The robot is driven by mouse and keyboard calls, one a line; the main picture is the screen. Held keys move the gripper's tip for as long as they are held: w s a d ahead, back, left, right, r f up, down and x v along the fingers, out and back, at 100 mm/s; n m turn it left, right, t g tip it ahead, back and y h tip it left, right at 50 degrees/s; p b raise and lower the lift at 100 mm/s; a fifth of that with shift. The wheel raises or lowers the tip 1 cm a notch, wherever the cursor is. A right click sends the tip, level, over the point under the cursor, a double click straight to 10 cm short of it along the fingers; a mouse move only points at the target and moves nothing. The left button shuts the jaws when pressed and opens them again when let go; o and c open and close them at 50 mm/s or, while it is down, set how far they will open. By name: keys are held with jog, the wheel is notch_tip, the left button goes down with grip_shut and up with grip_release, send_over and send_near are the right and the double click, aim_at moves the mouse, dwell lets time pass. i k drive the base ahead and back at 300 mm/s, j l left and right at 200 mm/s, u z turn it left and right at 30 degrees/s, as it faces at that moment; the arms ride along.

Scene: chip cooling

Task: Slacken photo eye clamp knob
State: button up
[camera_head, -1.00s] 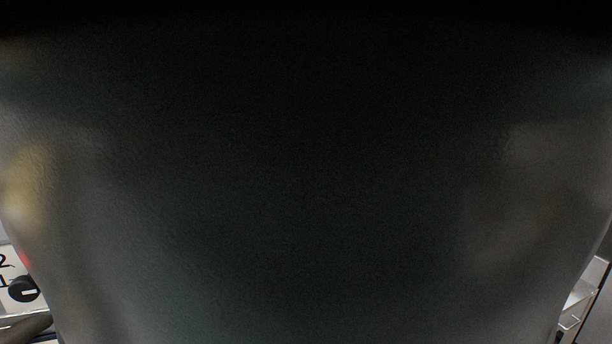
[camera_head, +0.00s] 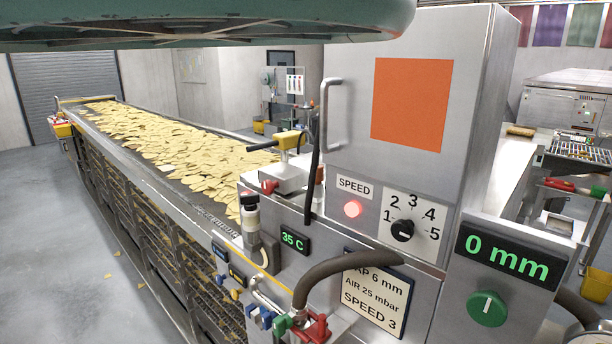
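No part is labelled as the photo eye, so I cannot tell for sure which knob is its clamp knob. A small red knob (camera_head: 269,187) sits at the conveyor's near end, beside a pale block (camera_head: 290,174). A yellow block with a black rod (camera_head: 288,140) stands above that block. A black-capped cylindrical fitting (camera_head: 250,215) is mounted just below and left of the red knob. Red, green and blue valve handles (camera_head: 316,329) are lower, at the bottom edge. My gripper is not in view.
The conveyor (camera_head: 150,179) carries many chips away to the back left. A panel reads 0 mm above a green knob (camera_head: 487,308). A grey hose (camera_head: 345,265) arches in front.

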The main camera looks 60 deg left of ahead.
aim_at(268, 186)
jog(key=u, duration=0.45)
jog(key=l+u, duration=0.15)
jog(key=u, duration=0.75)
jog(key=l+u, duration=0.15)
jog(key=u, duration=0.3)
jog(key=i+l+u, duration=0.15)
jog(key=i+l, duration=0.05)
jog(key=l, duration=0.05)
